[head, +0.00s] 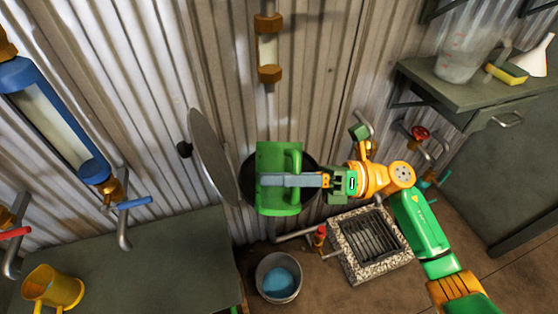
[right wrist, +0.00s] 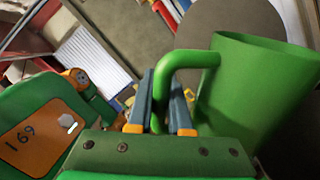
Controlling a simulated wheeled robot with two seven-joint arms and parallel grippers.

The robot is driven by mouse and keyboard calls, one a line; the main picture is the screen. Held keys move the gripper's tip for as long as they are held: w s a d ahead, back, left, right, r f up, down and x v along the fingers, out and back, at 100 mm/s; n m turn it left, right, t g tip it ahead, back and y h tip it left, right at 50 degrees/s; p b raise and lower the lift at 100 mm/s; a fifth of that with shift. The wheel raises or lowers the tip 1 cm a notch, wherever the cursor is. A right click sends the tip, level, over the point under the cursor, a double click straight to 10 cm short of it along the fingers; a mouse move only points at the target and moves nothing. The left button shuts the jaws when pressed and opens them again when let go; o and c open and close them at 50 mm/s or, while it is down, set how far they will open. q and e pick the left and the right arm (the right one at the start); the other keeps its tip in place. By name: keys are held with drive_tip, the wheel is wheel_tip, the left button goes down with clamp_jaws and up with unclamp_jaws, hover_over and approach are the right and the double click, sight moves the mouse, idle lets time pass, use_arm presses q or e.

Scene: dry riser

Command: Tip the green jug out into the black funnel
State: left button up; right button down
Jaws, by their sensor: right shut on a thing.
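The green jug (head: 270,200) is in the middle of the head view, in front of and above the black funnel (head: 312,192), whose dark round mouth shows around it. My right gripper (head: 295,180) reaches in from the right and is shut on the jug's handle. In the right wrist view the fingers (right wrist: 163,100) are at the handle, and the jug (right wrist: 245,85) stands to the right with its rim near the top. I cannot tell how far the jug is tilted or what is inside it. My left gripper is not in view.
A round grey plate (head: 212,160) stands just left of the funnel. Below are a bucket (head: 278,277) with blue contents and a floor grate (head: 370,243). A yellow jug (head: 52,288) is on the left bench (head: 180,265). A shelf (head: 450,95) at right holds a clear jug and a white funnel.

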sight(278, 199)
drive_tip(key=f+n+b, duration=0.1)
drive_tip(key=b, duration=0.1)
drive_tip(key=f+n+b, duration=0.1)
drive_tip(key=n+b, duration=0.1)
drive_tip(key=s+f+n+b, duration=0.1)
drive_tip(key=b, duration=0.1)
drive_tip(key=shift+f+g+h, duration=0.25)
drive_tip(key=shift+g+h, duration=0.05)
drive_tip(key=shift+h, duration=0.1)
drive_tip(key=n+b, duration=0.1)
drive_tip(key=b, duration=0.1)
drive_tip(key=w+n+b, duration=0.1)
drive_tip(key=n+b, duration=0.1)
drive_tip(key=shift+r+n+b, duration=0.2)
drive_tip(key=shift+n+b, duration=0.1)
drive_tip(key=shift+b, duration=0.05)
drive_tip(key=shift+w+r+n+b, duration=0.2)
drive_tip(key=shift+r+n+b, duration=0.05)
drive_tip(key=shift+n+b, duration=0.4)
drive_tip(key=shift+r, duration=0.25)
